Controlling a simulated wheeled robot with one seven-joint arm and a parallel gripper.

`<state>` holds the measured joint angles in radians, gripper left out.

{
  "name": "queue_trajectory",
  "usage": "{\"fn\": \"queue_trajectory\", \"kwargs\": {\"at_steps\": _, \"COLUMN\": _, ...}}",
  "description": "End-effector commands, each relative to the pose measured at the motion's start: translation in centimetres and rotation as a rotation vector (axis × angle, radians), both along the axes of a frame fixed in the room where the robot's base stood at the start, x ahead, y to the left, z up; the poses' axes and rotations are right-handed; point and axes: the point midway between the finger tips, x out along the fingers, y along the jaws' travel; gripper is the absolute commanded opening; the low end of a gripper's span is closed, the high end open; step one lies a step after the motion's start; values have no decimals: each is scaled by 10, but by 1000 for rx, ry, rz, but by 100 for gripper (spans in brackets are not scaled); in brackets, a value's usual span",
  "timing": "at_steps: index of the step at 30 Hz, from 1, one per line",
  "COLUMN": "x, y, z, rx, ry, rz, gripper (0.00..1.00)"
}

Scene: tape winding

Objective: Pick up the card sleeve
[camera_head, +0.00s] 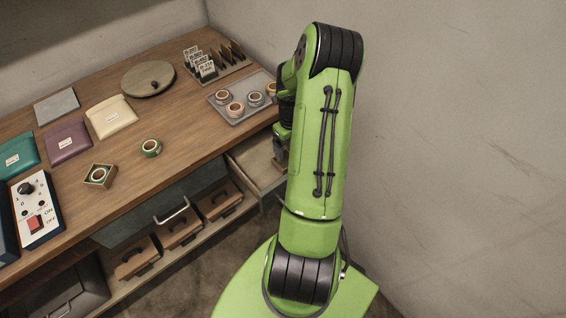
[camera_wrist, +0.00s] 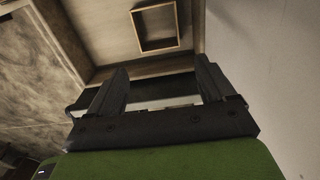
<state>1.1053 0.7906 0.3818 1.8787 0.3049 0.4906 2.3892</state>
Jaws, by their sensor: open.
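I cannot tell for certain which thing is the card sleeve. A rack (camera_head: 222,76) at the back of the wooden bench holds several white printed cards (camera_head: 200,63) at its left and brown upright pieces (camera_head: 232,51) at its right. My gripper (camera_wrist: 160,72) is open, with nothing seen between its two dark fingers. In the head view my arm hides most of it beside the bench's right end. In the wrist view its fingers point toward an open drawer (camera_wrist: 108,35) with a small wooden frame-like box (camera_wrist: 136,32) inside; the same drawer shows in the head view (camera_head: 252,158).
A grey tray (camera_head: 238,117) with several tape rolls lies near the bench's right edge. A wall stands right.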

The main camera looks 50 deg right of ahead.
Motion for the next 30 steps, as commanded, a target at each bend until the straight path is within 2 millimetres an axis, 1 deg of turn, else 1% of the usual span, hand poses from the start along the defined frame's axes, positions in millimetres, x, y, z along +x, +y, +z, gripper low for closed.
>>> {"fn": "queue_trajectory", "kwargs": {"at_steps": 1, "x": -1, "y": 1, "z": -15, "rx": 5, "ry": 2, "rz": 0, "gripper": 83}}
{"fn": "queue_trajectory", "kwargs": {"at_steps": 3, "x": 0, "y": 1, "z": -28, "rx": 3, "ry": 1, "rz": 1, "gripper": 83}}
{"fn": "queue_trajectory", "kwargs": {"at_steps": 8, "x": -1, "y": 1, "z": -46, "rx": 1, "ry": 1, "rz": 2, "gripper": 83}}
{"fn": "queue_trajectory", "kwargs": {"at_steps": 12, "x": -3, "y": 3, "z": -73, "rx": 4, "ry": 0, "rz": 3, "gripper": 83}}
{"fn": "queue_trajectory", "kwargs": {"at_steps": 15, "x": -2, "y": 2, "z": -88, "rx": 2, "ry": 0, "rz": 2, "gripper": 83}}
{"fn": "queue_trajectory", "kwargs": {"at_steps": 18, "x": -2, "y": 1, "z": -92, "rx": -1, "ry": -2, "rz": 2, "gripper": 83}}
{"fn": "queue_trajectory", "kwargs": {"at_steps": 23, "x": -2, "y": 1, "z": -91, "rx": -2, "ry": -1, "rz": 3, "gripper": 83}}
{"fn": "queue_trajectory", "kwargs": {"at_steps": 30, "x": -2, "y": 1, "z": -90, "rx": -1, "ry": -1, "rz": 3, "gripper": 46}}
